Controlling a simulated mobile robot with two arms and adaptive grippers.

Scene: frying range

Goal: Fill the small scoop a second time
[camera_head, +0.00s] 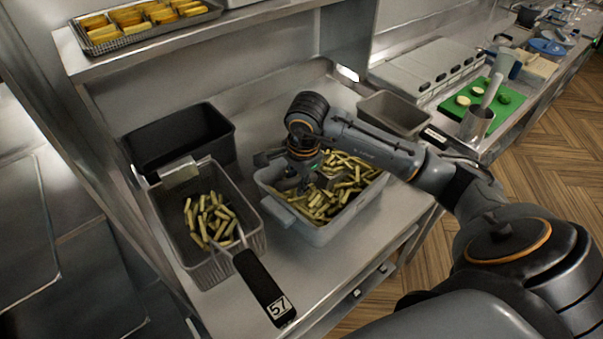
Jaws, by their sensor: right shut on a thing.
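A grey-blue tub (318,234) full of pale cut fries (345,185) stands on the steel counter. My right gripper (287,178) is over the left part of this tub, low and close to the fries. It is shut on the small scoop (323,181), which shows only as a small grey part among the fries. The gripper and wrist hide much of the scoop, and I cannot tell how many fries are in it. A wire fry basket (250,240) with a smaller heap of fries stands left of the tub. My left gripper is not in view.
The basket's black handle (264,287), labelled 57, sticks out toward the front. A black bin (180,137) stands behind the basket. An empty grey container (394,113) is behind the tub. A metal cup (477,124) and green board (508,106) are at right. A shelf (85,68) overhangs the left.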

